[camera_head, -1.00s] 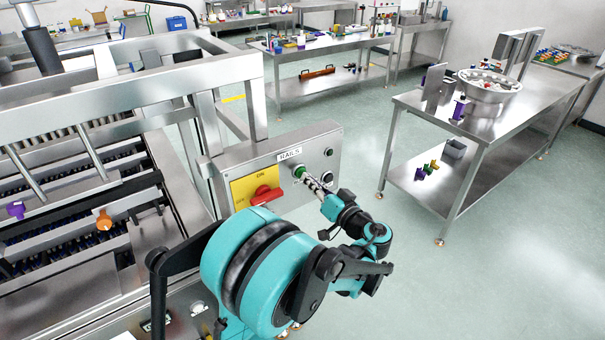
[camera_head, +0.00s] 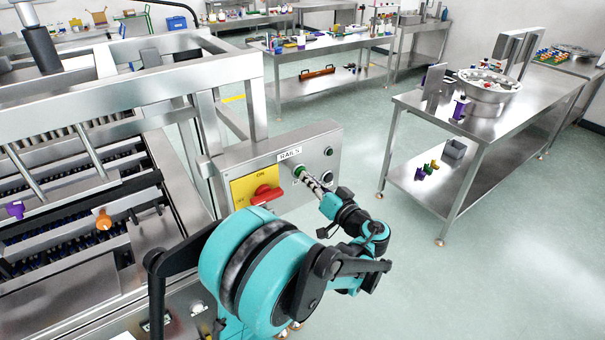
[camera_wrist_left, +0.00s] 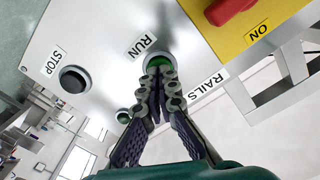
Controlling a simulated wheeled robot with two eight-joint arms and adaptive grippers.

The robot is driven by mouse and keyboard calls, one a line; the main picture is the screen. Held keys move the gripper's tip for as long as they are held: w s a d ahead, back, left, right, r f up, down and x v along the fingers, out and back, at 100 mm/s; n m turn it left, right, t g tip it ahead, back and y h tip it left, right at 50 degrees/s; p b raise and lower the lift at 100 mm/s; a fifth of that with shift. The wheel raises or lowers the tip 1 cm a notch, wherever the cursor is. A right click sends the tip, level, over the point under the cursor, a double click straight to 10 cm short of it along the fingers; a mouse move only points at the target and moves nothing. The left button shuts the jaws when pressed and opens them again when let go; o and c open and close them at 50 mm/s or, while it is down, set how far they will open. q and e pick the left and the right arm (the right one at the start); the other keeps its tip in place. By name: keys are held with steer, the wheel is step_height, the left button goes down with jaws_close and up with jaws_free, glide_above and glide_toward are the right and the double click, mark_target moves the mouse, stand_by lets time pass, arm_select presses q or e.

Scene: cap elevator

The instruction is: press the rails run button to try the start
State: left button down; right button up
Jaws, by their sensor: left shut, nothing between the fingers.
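The green run button (camera_head: 299,171) sits on the grey RAILS control panel (camera_head: 236,155). In the left wrist view the green button (camera_wrist_left: 157,60) lies beside the RUN label (camera_wrist_left: 142,46). My left gripper (camera_head: 309,180) is shut and empty. Its fingertips (camera_wrist_left: 161,72) are at the button and cover its lower part in the wrist view. They look to be touching it, but I cannot tell how far it is pushed in. The black stop button (camera_wrist_left: 73,79) is clear of the fingers. My right gripper is not in view.
A red rotary switch (camera_head: 266,195) on a yellow plate (camera_head: 241,188) is close left of the fingers. The metal machine frame (camera_head: 180,85) stands at the left. A steel table (camera_head: 420,105) is at the right, with open floor before it.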

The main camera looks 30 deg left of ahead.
arm_select(q)
steer(key=shift+w+a, duration=0.25)
steer(key=shift+a, duration=0.25)
stand_by(0.7)
steer(key=shift+v, duration=2.75)
